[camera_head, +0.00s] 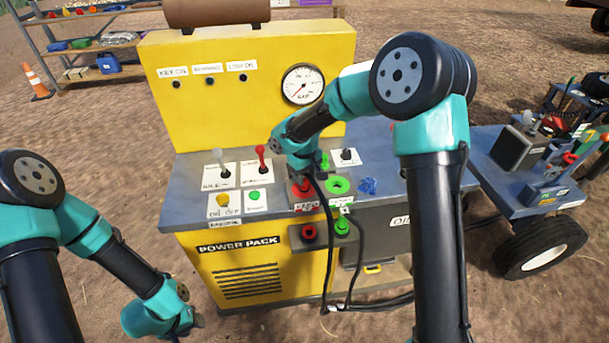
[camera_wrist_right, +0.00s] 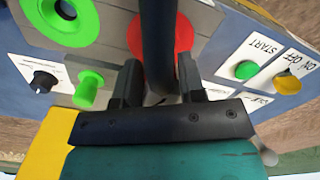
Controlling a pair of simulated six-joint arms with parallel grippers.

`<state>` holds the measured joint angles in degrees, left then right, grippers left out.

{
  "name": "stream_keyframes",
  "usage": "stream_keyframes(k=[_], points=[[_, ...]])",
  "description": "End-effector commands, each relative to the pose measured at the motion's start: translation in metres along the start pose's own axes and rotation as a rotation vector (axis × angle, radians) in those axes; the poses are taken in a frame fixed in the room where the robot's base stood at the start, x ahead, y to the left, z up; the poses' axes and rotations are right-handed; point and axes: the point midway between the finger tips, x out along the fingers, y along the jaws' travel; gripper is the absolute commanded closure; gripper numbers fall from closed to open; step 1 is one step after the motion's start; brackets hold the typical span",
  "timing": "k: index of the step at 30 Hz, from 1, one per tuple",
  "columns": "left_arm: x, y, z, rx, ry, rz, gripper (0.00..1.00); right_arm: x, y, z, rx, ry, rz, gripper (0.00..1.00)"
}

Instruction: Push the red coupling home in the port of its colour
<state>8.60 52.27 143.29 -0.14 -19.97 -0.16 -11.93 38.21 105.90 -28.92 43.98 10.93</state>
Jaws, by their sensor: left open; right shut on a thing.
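My right gripper (camera_head: 301,184) is over the right part of the power pack's top. In the right wrist view its two fingers (camera_wrist_right: 158,84) are shut on the black hose end of the red coupling, which hides most of the grip. A red round face (camera_wrist_right: 181,35) shows just beyond the fingers, partly behind the hose; it also shows in the head view (camera_head: 303,189). I cannot tell how deep the coupling sits. The green port (camera_head: 337,185) is a ring with a dark hole beside it. My left gripper (camera_head: 191,322) is open and empty, low at the left.
A green knob-like part (camera_wrist_right: 88,89) stands near the fingers. Levers (camera_head: 262,158) and buttons (camera_head: 222,200) are to the left. A front bracket holds a red part (camera_head: 309,232) and a green part (camera_head: 342,227). Black hoses hang in front. A cart (camera_head: 525,180) stands right.

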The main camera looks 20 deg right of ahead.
Motion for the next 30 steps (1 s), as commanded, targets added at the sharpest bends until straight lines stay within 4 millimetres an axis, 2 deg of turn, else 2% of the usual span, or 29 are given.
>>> stream_keyframes(k=[12,13,21,26,30], points=[[0.0000,0.0000,0.0000,0.000,0.000,0.000,0.57,0.0021,-0.0001,0.0008,0.000,-0.004,-0.001,0.94],[0.0000,0.0000,0.0000,0.000,0.000,0.000,0.57,0.0022,-0.0001,0.0008,0.000,-0.004,-0.001,0.61],[0.0000,0.0000,0.0000,0.000,0.000,0.000,0.57,0.0012,-0.0001,0.0004,0.000,-0.002,-0.001,0.36],[0.0000,0.0000,0.0000,0.000,0.000,0.000,0.57,0.0009,-0.0001,0.0002,0.000,-0.001,0.000,0.34],[0.0000,0.0000,0.0000,0.000,0.000,0.000,0.57,0.0010,-0.0001,0.0003,0.000,-0.001,-0.001,0.22]])
